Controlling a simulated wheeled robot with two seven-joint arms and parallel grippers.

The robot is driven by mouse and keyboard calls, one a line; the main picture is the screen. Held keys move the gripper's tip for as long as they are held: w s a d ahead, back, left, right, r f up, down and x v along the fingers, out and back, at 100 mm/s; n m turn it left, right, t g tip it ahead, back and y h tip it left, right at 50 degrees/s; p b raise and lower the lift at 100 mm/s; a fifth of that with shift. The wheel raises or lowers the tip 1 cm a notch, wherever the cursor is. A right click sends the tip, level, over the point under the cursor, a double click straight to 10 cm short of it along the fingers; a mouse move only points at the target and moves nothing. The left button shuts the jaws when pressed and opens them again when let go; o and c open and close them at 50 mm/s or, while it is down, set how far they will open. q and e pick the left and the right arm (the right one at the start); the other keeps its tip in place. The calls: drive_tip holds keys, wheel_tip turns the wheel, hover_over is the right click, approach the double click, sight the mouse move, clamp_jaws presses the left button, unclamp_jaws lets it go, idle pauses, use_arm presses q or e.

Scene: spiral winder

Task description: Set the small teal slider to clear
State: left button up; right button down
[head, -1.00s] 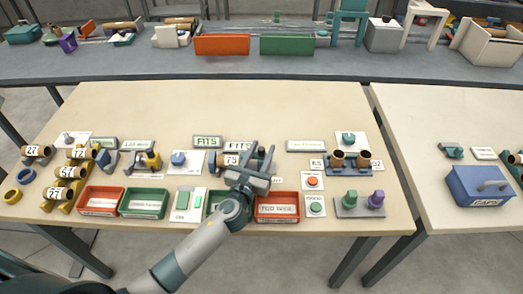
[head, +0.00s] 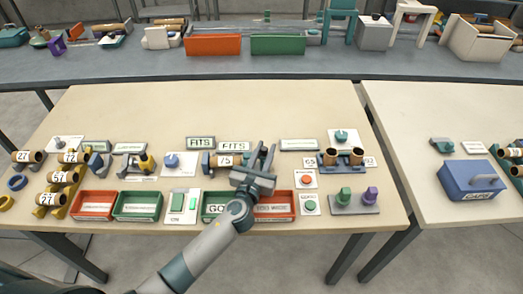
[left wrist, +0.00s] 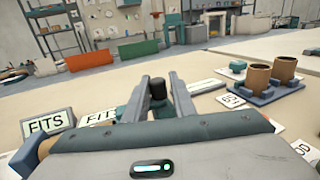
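My left gripper (head: 263,155) is open above the table, just right of the tube marked 75 (head: 226,161) in its holder. In the left wrist view, a dark round knob (left wrist: 157,90) with teal beside it shows between the two open fingers (left wrist: 156,93). I cannot tell whether the fingers touch it, or whether this is the small teal slider. No "clear" label can be read. The gripper hides part of the table under it. My right gripper is not in view.
A red tray (head: 274,205) and a green tray (head: 214,207) lie in front. To the right are a red button (head: 306,180), two upright tubes (head: 343,157) and a teal knob (head: 341,136). FITS signs (head: 200,142) stand behind. The table's back half is clear.

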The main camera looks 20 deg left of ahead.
use_arm(q)
drive_tip(key=shift+o, duration=0.9)
drive_tip(key=shift+d, duration=0.15)
drive_tip(key=shift+s+f, duration=0.1)
drive_tip(key=shift+s, duration=0.45)
drive_tip(key=s+b, duration=0.1)
drive_tip(key=s, duration=0.4)
drive_tip(key=s+b, duration=0.1)
drive_tip(key=s, duration=0.4)
drive_tip(key=s+b, duration=0.1)
drive_tip(key=s, duration=0.5)
drive_tip(key=shift+s+a, duration=0.1)
drive_tip(key=shift+a, duration=0.2)
